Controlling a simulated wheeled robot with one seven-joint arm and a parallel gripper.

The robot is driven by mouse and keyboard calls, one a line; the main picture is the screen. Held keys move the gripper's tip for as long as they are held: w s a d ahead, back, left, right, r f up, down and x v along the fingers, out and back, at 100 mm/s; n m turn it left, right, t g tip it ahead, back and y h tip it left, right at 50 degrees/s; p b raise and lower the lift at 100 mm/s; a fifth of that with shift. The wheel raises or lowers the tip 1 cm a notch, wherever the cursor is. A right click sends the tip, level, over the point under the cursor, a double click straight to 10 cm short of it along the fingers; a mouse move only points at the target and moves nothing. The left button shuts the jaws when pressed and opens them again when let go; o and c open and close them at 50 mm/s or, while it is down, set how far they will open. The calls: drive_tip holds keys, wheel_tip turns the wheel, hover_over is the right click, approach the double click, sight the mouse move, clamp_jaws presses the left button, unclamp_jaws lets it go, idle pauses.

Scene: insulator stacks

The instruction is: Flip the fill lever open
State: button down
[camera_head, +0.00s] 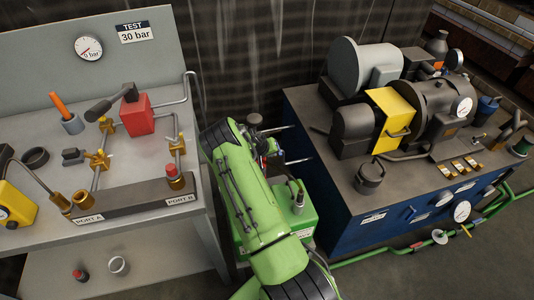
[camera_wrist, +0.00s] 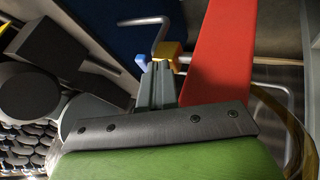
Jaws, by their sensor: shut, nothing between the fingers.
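The grey test bench (camera_head: 40,210) on the left carries two levers. A small black lever (camera_head: 72,157) sits by a brass valve. I cannot tell which is the fill lever. My gripper (camera_wrist: 157,72) is shut and empty in the wrist view. A small brass-coloured block (camera_wrist: 166,52), a blue piece (camera_wrist: 142,62) and a red slab (camera_wrist: 222,45) appear close to its tips; contact is unclear. In the head view my green arm hides most of the gripper, between bench and machine, apart from both levers.
The bench also holds an orange-handled tool (camera_head: 58,104), a red-capped fitting (camera_head: 174,178) and a yellow gauge box (camera_head: 17,207). A blue-sided machine table (camera_head: 350,232) stands on the right. A green pipe (camera_head: 385,252) runs along its foot. A narrow gap separates bench and table.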

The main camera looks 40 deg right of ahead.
drive_tip(key=shift+w+d+f, duration=0.1)
drive_tip(key=shift+d+f, duration=0.25)
drive_tip(key=shift+f, duration=0.1)
